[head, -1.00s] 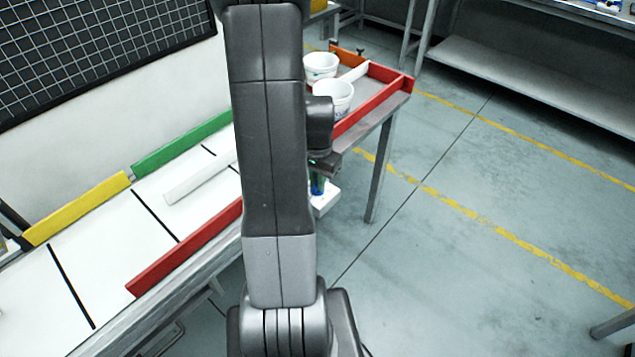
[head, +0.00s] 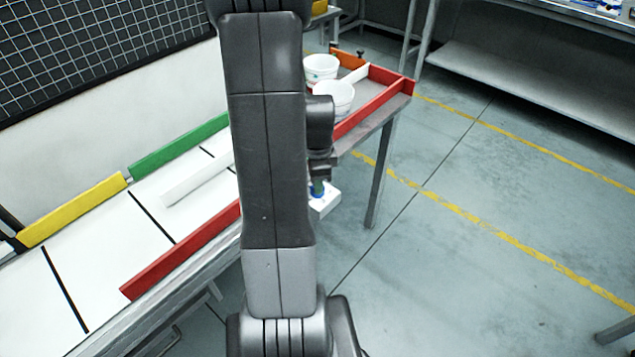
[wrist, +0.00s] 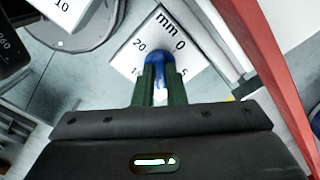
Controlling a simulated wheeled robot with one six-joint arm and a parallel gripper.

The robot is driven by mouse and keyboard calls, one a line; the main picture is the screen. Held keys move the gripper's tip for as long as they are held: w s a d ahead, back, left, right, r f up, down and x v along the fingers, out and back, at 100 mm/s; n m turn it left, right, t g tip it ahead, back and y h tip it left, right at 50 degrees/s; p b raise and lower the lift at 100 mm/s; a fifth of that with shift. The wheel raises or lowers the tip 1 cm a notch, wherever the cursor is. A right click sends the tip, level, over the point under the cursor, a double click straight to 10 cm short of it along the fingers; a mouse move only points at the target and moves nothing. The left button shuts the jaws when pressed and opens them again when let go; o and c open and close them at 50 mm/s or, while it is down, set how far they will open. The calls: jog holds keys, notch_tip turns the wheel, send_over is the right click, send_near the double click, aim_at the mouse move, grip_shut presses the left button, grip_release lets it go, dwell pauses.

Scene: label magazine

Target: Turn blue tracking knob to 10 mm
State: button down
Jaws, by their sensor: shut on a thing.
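The blue tracking knob (wrist: 155,60) sits on a white dial plate (wrist: 188,48) in the wrist view. The plate carries the printed marks "mm", 0, 20 and 5, and a partly covered mark at lower left. My gripper (wrist: 160,82) is shut on the knob, with a green finger on each side of it. The fingers hide the lower part of the plate and any pointer. In the head view the white plate (head: 326,203) is at the table's front edge, with the blue knob (head: 316,192) below my gripper (head: 317,182).
A red rail (wrist: 262,50) runs close on the right in the wrist view. In the head view two white cups (head: 321,68) stand in a red-edged tray (head: 372,113) beyond my arm.

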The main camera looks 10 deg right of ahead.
jog(key=shift+m, duration=0.5)
jog(key=c, duration=1.5)
grip_release()
notch_tip(320, 180, up, 14)
jog(key=shift+f+p, duration=0.1)
jog(key=shift+p, duration=0.3)
jog(key=shift+f, duration=0.1)
notch_tip(320, 180, down, 14)
jog(key=shift+r+b, duration=0.15)
jog(key=shift+b, duration=0.3)
